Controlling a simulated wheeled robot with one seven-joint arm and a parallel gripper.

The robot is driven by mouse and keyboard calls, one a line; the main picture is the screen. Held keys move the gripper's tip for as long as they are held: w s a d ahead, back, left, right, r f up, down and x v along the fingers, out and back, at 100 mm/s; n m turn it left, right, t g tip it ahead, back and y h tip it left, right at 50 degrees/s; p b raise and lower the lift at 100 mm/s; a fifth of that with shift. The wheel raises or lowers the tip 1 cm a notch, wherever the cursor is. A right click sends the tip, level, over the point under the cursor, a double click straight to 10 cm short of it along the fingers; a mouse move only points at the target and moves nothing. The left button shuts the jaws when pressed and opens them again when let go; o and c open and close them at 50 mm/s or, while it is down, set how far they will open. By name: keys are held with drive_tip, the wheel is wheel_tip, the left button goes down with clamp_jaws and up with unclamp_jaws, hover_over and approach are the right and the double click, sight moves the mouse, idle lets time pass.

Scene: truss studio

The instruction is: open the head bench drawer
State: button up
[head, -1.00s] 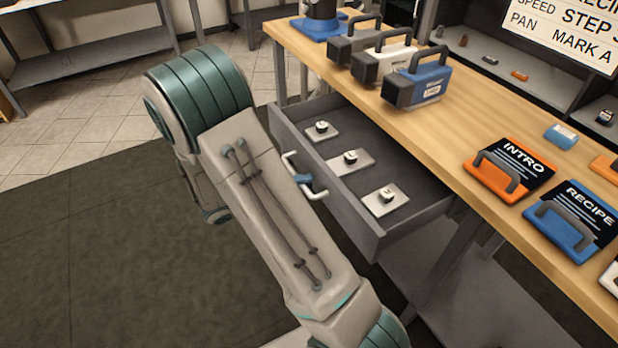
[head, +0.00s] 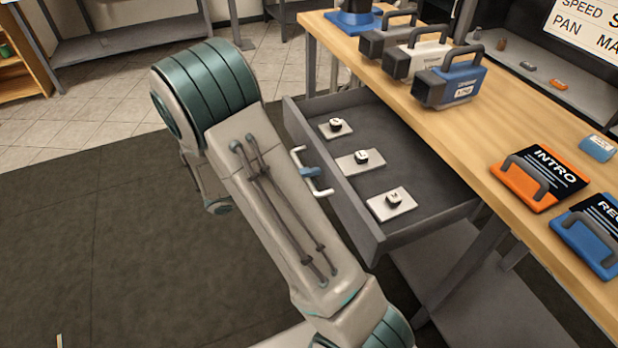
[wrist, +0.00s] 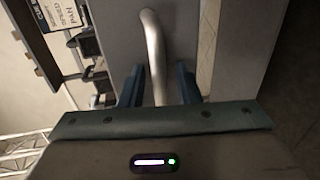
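The head bench drawer (head: 345,195) is grey and stands well out from under the wooden bench top (head: 478,130), its inside in plain view. Its pale bar handle (head: 298,158) is on the drawer front, partly behind my arm in the head view. In the wrist view the handle (wrist: 153,50) runs between the two blue fingers of my gripper (wrist: 160,85), with a gap showing beside it, so the fingers look open around it. In the head view only a bit of blue finger shows at the handle; my arm hides the rest.
Several small dark pieces on pale plates, one a front plate (head: 392,204), lie in the drawer. A blue handled case (head: 450,85), an orange INTRO block (head: 530,180) and a blue block (head: 590,235) stand on the bench. Dark floor mat (head: 90,240) at left is clear.

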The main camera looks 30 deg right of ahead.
drive_tip(key=p+v, duration=0.1)
drive_tip(key=v, duration=1.3)
drive_tip(key=shift+d, duration=0.1)
